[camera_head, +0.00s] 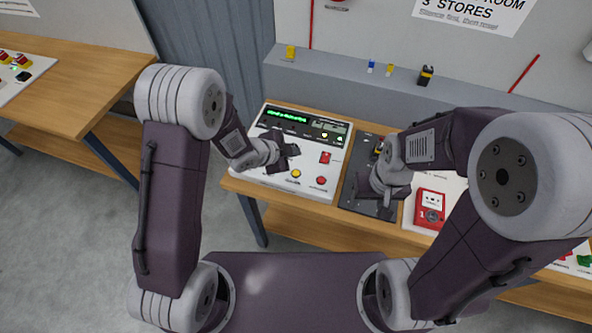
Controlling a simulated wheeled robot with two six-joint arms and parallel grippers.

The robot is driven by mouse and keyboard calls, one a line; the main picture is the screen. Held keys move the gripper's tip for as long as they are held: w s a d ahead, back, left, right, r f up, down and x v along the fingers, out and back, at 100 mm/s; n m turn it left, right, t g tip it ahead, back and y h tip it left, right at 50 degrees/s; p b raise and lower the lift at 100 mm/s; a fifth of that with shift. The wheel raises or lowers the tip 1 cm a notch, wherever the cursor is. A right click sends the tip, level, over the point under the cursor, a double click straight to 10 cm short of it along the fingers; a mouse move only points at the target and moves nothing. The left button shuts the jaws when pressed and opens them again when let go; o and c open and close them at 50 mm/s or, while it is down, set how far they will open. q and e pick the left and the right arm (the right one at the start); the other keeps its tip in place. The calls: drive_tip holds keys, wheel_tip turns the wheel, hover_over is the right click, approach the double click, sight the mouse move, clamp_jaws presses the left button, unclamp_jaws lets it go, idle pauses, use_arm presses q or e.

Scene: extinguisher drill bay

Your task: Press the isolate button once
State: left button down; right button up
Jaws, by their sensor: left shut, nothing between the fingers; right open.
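A white control panel (333,137) with a lit green display (286,116) lies on the wooden bench. The labels are too small to read, so I cannot tell which one is the isolate button. My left gripper (290,153) is shut and empty over the middle of the panel, hiding part of its face. It is above and left of the yellow button in the picture; its height is unclear. My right gripper (387,202) is open over a dark plate.
The dark plate (352,190) lies right of the panel. A red call-point box (430,208) sits further right on a white board. Several small items, including a yellow one (290,52), stand on the grey ledge (335,66) behind. Another wooden table (75,78) is at the left.

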sight(294, 174)
idle(0.3)
use_arm(q)
wheel_tip(294, 174, down, 9)
drive_tip(key=b, duration=0.8)
drive_tip(key=shift+r, duration=0.1)
idle(1.6)
drive_tip(key=shift+f+b, duration=0.35)
drive_tip(key=shift+f+b, duration=0.45)
idle(0.5)
drive_tip(key=shift+r, duration=0.1)
drive_tip(key=shift+r+p, duration=0.75)
